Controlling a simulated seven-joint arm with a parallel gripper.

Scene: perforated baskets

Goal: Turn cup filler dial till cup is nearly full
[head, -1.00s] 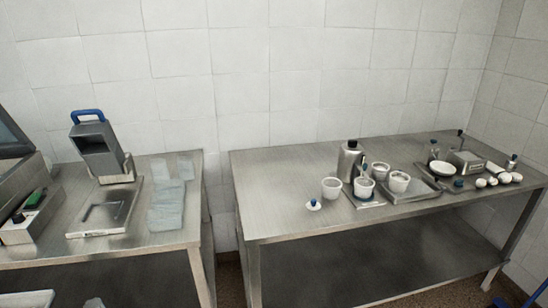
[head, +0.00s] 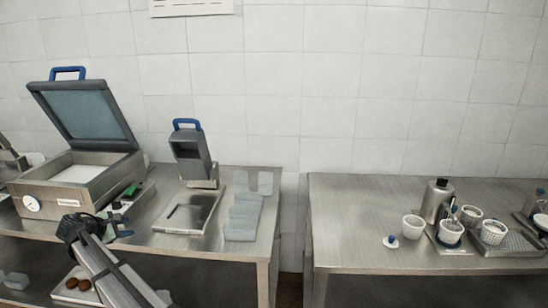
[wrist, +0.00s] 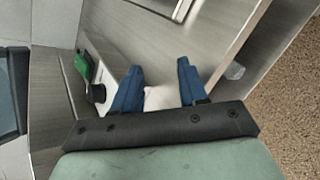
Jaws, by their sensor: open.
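My gripper (head: 124,221) is at the left table's front edge, with its two blue fingers (wrist: 157,85) apart. A small pale thing (wrist: 160,97) shows between them in the wrist view; I cannot tell whether it is touched. Beside the gripper is a low unit with a green part (head: 131,190) and a dark knob (wrist: 97,92). A round white dial (head: 31,204) is on the open-lidded grey box. I cannot tell which unit is the cup filler. Pale cups (head: 413,227) stand on the right table; how full they are is too small to tell.
A blue-handled grey device (head: 190,153) and translucent pieces (head: 245,215) are on the left table (head: 262,238). A gap parts it from the right table (head: 350,205). A metal flask (head: 437,200) stands among the cups. The right table's left part is clear.

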